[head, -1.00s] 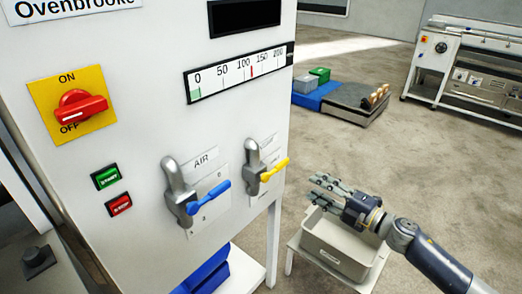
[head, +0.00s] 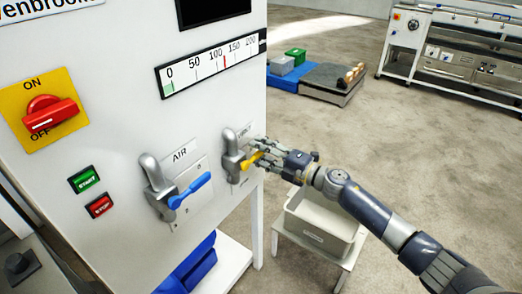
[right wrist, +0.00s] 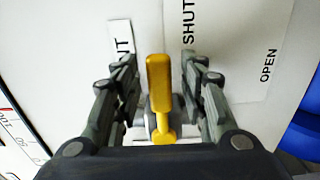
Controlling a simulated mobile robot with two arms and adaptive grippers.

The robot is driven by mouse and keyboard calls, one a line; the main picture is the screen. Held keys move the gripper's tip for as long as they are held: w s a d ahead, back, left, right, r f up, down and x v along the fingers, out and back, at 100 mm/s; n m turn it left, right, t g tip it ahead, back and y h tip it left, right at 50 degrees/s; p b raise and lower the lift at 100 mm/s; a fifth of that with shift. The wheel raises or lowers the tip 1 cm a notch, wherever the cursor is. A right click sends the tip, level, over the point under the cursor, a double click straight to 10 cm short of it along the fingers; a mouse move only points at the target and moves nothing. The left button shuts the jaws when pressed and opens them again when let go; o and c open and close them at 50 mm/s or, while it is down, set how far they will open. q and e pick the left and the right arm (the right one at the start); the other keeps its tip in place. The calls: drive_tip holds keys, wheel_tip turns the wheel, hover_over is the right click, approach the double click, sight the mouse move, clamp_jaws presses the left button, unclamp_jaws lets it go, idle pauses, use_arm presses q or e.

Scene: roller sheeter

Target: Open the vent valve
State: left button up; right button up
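The vent valve (head: 231,156) is a grey fitting on the white panel with a yellow lever handle (head: 252,159). Its label is partly hidden behind my fingers. My right gripper (head: 264,150) is at the handle, reaching in from the right. In the right wrist view the yellow handle (right wrist: 159,88) stands between the two spread fingers, with a gap on each side. The plate beside it reads SHUT (right wrist: 188,22) and OPEN (right wrist: 267,66). My left gripper is not in view.
The air valve with a blue handle (head: 189,190) is left of the vent valve. A red rotary switch (head: 50,117), a green START button (head: 84,180) and a red STOP button (head: 99,206) are further left. A grey bin (head: 318,225) stands on a stool below my right arm.

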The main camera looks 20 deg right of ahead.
drive_tip(key=shift+w, duration=0.1)
clamp_jaws()
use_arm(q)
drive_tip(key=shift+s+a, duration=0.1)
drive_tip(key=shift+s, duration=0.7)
use_arm(e)
drive_tip(key=shift+f, duration=0.1)
use_arm(q)
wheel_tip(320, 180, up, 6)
drive_tip(key=p, duration=0.6)
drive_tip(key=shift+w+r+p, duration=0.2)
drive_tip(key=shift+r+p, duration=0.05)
drive_tip(key=shift+p, duration=0.05)
use_arm(e)
drive_tip(key=s+a+f+m, duration=0.4)
drive_tip(key=a+f+m, duration=0.2)
drive_tip(key=m, duration=1.2)
drive_tip(key=shift+s+f, duration=0.4)
drive_tip(key=shift+f, duration=0.3)
drive_tip(key=shift+a, duration=0.1)
unclamp_jaws()
